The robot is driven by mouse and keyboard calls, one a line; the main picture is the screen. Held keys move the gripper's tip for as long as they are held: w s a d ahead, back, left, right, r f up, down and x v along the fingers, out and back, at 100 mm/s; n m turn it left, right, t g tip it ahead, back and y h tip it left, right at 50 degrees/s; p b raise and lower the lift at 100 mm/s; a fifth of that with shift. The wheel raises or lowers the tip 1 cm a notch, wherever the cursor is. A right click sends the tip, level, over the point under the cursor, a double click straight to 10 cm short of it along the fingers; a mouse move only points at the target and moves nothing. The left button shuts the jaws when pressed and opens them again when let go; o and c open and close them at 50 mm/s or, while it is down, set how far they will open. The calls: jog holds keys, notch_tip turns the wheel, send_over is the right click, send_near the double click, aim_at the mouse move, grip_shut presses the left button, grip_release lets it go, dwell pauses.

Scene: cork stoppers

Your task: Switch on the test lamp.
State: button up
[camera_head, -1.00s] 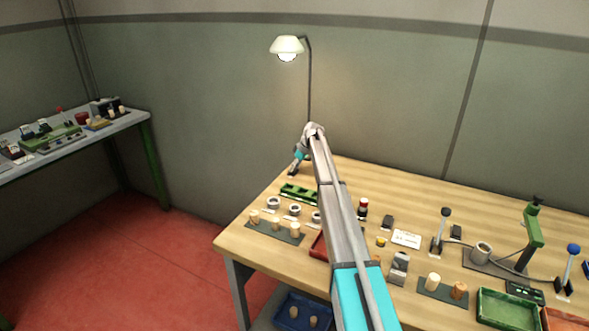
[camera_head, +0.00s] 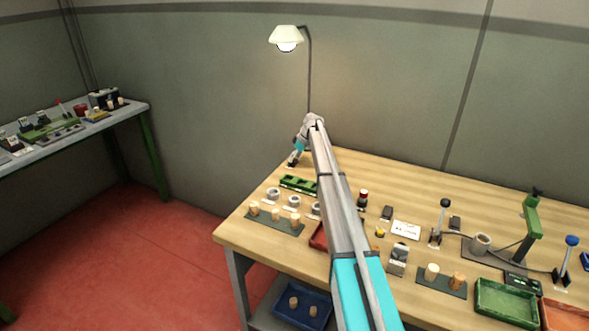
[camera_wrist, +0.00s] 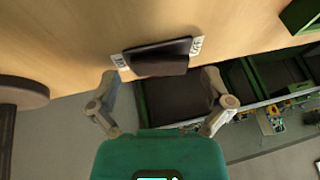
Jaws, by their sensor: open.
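The test lamp (camera_head: 286,38) stands at the table's back left on a thin dark pole; its bulb looks bright, with a warm glow on the wall. A dark rocker switch (camera_wrist: 158,57) on a pale plate with small markings lies on the wood in the wrist view. My gripper (camera_wrist: 160,76) is open and empty, one finger on each side of the switch's near edge; I cannot tell whether it touches. In the head view my gripper (camera_head: 293,162) is small at the back left of the table, and the switch is hidden there.
A dark round base (camera_wrist: 22,92) lies left of the switch. Green (camera_head: 505,301) and orange (camera_head: 570,316) trays stand at the right.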

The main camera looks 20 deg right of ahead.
jog(key=shift+s+a, duration=0.1)
jog(key=shift+s+a+t+h, duration=0.15)
jog(key=shift+s+t+h, duration=0.05)
jog(key=shift+t+h, duration=0.45)
jog(key=shift+s+a+n+t+h, duration=0.1)
jog(key=shift+s+n+t+h, duration=0.1)
jog(key=shift+n+t+h, duration=0.5)
jog(key=shift+r+t+p, duration=0.25)
jog(key=shift+r+p, duration=0.3)
jog(key=p+v, duration=1.1)
jog(key=v, duration=0.1)
jog(key=s+a+f+m, duration=0.1)
jog(key=s+a, duration=0.2)
jog(key=s, duration=0.4)
jog(key=s+a+m+g+b, duration=0.1)
jog(key=s+a+m, duration=0.1)
jog(key=s, duration=0.6)
jog(key=s+a+f+m+g, duration=0.1)
jog(key=s+a+m, duration=0.1)
jog(key=s+a, duration=0.2)
jog(key=shift+s+f+h+b, duration=0.2)
jog(key=shift+s, duration=0.75)
jog(key=shift+s+f+h+b, duration=0.15)
jog(key=shift+s+f+b, duration=0.05)
jog(key=shift+s, duration=0.75)
